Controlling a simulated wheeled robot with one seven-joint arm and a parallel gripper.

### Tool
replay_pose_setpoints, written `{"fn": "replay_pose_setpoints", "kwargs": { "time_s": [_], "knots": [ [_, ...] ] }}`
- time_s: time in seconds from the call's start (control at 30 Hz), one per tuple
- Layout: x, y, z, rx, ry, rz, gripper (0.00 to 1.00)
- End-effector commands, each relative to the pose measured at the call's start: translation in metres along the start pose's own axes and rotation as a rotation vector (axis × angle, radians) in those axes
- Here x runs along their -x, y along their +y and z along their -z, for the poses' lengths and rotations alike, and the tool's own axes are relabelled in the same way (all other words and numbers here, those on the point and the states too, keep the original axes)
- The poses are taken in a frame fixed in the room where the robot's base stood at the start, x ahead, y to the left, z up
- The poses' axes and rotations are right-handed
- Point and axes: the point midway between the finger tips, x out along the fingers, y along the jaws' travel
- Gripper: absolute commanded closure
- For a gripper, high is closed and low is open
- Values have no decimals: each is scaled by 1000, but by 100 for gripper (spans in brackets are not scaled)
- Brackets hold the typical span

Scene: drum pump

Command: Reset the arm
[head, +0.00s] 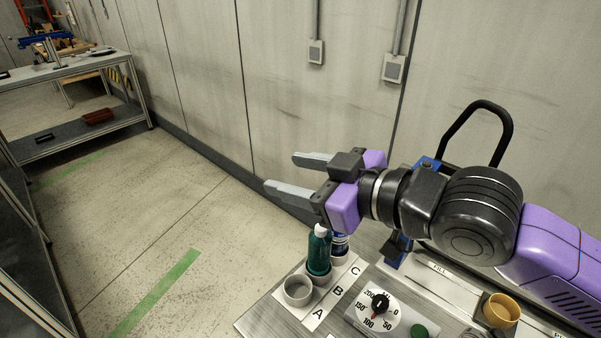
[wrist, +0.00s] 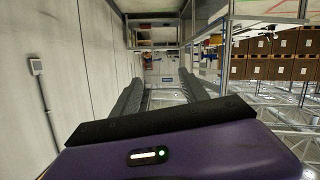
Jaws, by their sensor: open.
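My gripper (head: 280,173) is at the centre of the head view, above and behind the bottles, with its two grey fingers spread apart and pointing left. Nothing is between the fingers. In the wrist view, the fingers (wrist: 168,98) reach away from the purple gripper body, also apart and empty. My purple and black arm comes in from the right edge of the head view and is stretched out over the bench.
Below my gripper, a green bottle (head: 319,252) and a blue-labelled bottle (head: 340,243) stand by an empty white cup holder (head: 297,291). A dial (head: 379,304), green button (head: 419,331) and yellow cup (head: 501,311) are nearby. A black handle (head: 478,127) rises behind my arm. Open floor lies left.

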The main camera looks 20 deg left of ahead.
Motion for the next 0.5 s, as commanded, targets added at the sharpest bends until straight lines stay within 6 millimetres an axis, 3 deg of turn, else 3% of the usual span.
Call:
{"fn": "replay_pose_setpoints", "kwargs": {
  "time_s": [0.37,0.5],
  "knots": [
    [0,0,0,1,1,0,48],
    [1,1,16,44,57,-14,48]
  ]
}}
